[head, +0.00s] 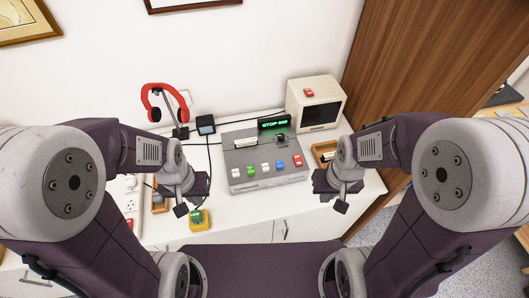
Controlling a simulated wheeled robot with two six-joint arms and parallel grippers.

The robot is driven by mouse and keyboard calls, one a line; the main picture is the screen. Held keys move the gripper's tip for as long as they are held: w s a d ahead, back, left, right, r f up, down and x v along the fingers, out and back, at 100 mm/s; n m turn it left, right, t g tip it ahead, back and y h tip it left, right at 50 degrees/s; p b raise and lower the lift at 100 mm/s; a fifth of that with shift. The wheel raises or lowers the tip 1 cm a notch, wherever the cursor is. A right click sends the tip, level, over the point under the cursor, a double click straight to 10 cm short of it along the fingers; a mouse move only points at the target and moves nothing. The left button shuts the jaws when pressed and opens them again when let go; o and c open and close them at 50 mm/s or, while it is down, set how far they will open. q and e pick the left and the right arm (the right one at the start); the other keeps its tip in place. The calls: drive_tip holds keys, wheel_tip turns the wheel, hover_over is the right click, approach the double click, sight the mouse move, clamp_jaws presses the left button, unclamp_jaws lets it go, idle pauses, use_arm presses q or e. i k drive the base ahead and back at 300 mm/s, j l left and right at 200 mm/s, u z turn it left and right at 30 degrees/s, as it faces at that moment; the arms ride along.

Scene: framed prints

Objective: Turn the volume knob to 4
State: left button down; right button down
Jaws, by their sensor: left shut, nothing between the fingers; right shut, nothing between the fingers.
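A grey control console (262,178) stands on the white desk, with a row of coloured buttons along its front. A dark round knob (281,138) sits at its back right, below a small display (274,123) with green text that seems to read "STOP" and some digits. Any scale around the knob is too small to read. My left gripper (189,205) is shut and empty, left of the console and just behind a yellow box with a green button (200,220). My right gripper (334,202) is shut and empty, right of the console. Both are apart from the knob.
A cream monitor box (316,102) stands behind the console at right. Red headphones (164,102) hang on a stand at back left, beside a small black device (206,125). A wooden tray (324,151) lies right of the console. The desk in front of the console is clear.

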sight(281, 137)
drive_tip(key=l+u, duration=0.15)
drive_tip(key=u, duration=0.3)
drive_tip(key=l+u, duration=0.2)
drive_tip(key=u, duration=0.25)
drive_tip(key=l+u, duration=0.2)
drive_tip(key=u, duration=0.25)
